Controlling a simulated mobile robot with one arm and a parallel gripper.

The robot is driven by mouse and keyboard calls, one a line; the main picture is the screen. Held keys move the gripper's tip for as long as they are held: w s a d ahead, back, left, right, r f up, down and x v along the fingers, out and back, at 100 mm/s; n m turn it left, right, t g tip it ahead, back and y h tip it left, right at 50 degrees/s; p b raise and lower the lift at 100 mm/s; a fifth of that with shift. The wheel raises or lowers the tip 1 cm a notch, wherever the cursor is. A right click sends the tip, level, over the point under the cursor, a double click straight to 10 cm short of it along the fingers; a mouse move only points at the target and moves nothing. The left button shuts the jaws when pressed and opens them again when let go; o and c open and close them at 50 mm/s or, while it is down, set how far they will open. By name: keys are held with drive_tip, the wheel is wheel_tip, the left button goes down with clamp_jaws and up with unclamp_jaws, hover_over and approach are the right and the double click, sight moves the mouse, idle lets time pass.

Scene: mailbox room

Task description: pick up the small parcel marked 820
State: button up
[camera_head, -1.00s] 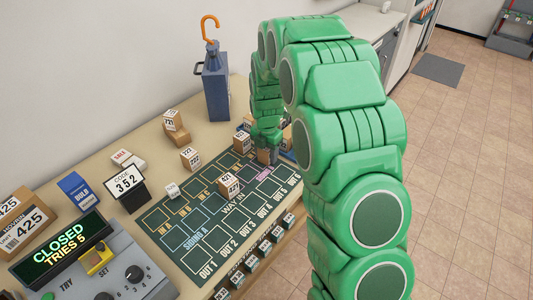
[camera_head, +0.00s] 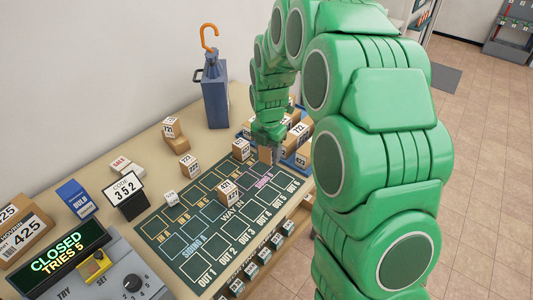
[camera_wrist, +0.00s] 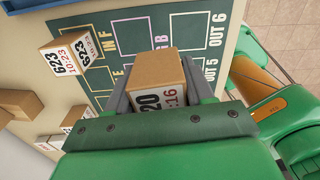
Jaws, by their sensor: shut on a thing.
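My gripper (camera_head: 267,152) is shut on a small brown parcel, which shows between the jaws in the wrist view (camera_wrist: 155,65). Its white label reads "20" and "16"; the first digit is hidden by the jaw mount. In the head view the held parcel (camera_head: 265,156) is over the far right part of the dark green siding mat (camera_head: 190,255). It appears a little above the mat, though the gap is hard to judge.
A parcel marked 623 (camera_wrist: 72,53) stands close by. Parcel 722 (camera_head: 298,131) and a blue tray (camera_head: 290,161) are just behind my gripper. A code sign (camera_head: 125,190) and console (camera_head: 125,282) stand left.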

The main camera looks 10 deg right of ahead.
drive_tip(key=s+d+r, duration=0.1)
drive_tip(key=s+r, duration=0.4)
drive_tip(key=s, duration=0.5)
drive_tip(key=shift+r, duration=0.15)
